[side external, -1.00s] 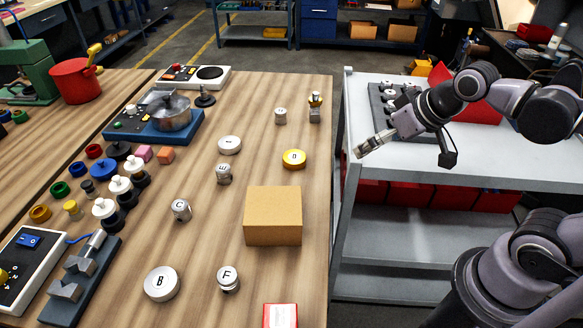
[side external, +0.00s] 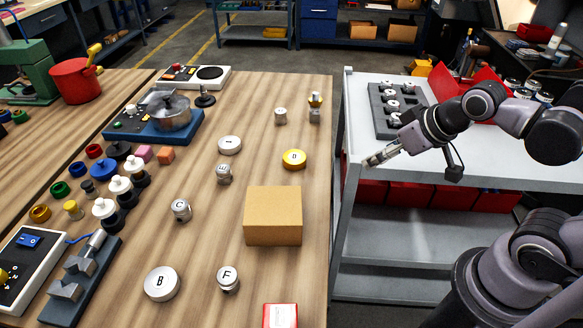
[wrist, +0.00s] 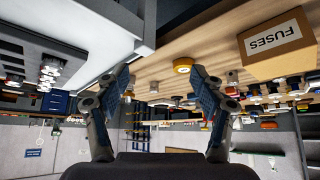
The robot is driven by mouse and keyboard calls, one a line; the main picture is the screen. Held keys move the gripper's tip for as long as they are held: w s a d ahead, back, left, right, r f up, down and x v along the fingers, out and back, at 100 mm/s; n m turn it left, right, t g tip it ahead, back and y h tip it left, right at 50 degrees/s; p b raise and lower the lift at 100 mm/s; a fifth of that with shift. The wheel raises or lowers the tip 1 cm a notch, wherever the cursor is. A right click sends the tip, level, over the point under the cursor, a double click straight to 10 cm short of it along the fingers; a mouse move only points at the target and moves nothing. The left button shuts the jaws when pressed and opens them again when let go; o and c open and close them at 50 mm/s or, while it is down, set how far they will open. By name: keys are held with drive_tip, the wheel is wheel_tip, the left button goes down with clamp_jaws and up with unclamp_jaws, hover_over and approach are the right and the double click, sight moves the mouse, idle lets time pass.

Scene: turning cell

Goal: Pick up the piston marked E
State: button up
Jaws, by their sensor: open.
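The piston marked E (side external: 223,174) is a small metal cylinder standing upright on the wooden bench, left of the yellow disc marked D (side external: 294,159) and above-left of the cardboard box. My gripper (side external: 370,162) is open and empty, over the near left edge of the grey cart and well to the right of the piston. In the wrist view my two fingers (wrist: 166,84) are spread apart with nothing between them. I cannot make out the letter E in the wrist view.
A cardboard box (side external: 273,217) stands between the bench middle and its right edge. Pistons C (side external: 181,210) and F (side external: 228,279) and the disc B (side external: 162,283) stand nearby. The grey cart (side external: 460,165) carries a dark tray of pistons (side external: 379,118).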

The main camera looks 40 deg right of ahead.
idle(0.3)
drive_tip(key=w+a+r+n+g, duration=0.2)
drive_tip(key=w+a+r+n, duration=0.35)
drive_tip(key=w+n, duration=0.2)
drive_tip(key=n+g+h, duration=0.3)
drive_tip(key=n+h, duration=0.1)
drive_tip(key=n, duration=1.3)
hover_over(222, 169)
drive_tip(key=s+a, duration=0.2)
drive_tip(key=a, duration=0.1)
wheel_tip(222, 169, down, 6)
drive_tip(key=x, duration=0.9)
drive_tip(key=shift+w+f, duration=0.25)
drive_tip(key=shift+c, duration=0.4)
clamp_jaws()
